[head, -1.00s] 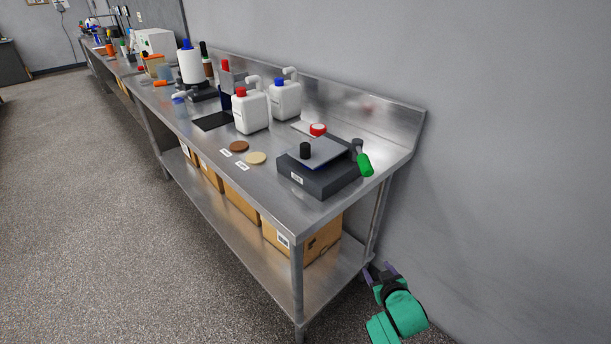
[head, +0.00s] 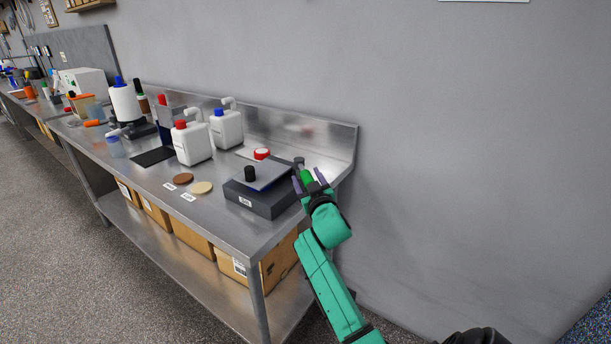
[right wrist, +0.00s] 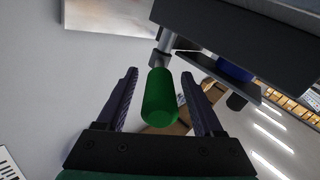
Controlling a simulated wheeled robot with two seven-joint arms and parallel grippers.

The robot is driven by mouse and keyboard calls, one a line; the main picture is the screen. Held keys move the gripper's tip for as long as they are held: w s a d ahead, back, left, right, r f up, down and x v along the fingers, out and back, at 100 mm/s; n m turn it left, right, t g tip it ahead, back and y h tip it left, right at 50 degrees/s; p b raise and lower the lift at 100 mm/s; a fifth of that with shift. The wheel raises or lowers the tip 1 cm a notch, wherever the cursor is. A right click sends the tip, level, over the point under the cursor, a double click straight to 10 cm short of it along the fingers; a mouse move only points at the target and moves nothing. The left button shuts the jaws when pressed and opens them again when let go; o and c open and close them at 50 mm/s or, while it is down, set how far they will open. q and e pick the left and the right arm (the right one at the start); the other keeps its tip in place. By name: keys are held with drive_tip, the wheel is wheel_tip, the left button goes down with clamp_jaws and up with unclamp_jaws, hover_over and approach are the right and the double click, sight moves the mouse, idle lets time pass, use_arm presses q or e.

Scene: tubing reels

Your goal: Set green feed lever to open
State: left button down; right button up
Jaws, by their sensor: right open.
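The green feed lever (head: 306,176) sticks out from the right side of a dark grey box-shaped device (head: 268,204) at the right end of the bench. In the right wrist view the green lever grip (right wrist: 159,98) hangs on a grey metal rod. My right gripper (head: 309,178) is open, with one finger on each side of the grip. In the right wrist view its fingertips (right wrist: 160,76) reach along both sides of the grip, with gaps visible between grip and fingers. My left gripper is not in view.
The device stands on a steel bench (head: 222,226) with a raised back edge near the grey wall. White bottles with a red cap (head: 192,144) and a blue cap (head: 227,128) stand left of it. Two discs (head: 201,188) lie in front. Cardboard boxes (head: 277,266) fill the lower shelf.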

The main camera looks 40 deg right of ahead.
drive_tip(key=shift+w+d, duration=0.25)
drive_tip(key=shift+w, duration=0.3)
drive_tip(key=shift+s, duration=0.1)
clamp_jaws()
drive_tip(key=shift+f, duration=0.1)
idle(0.8)
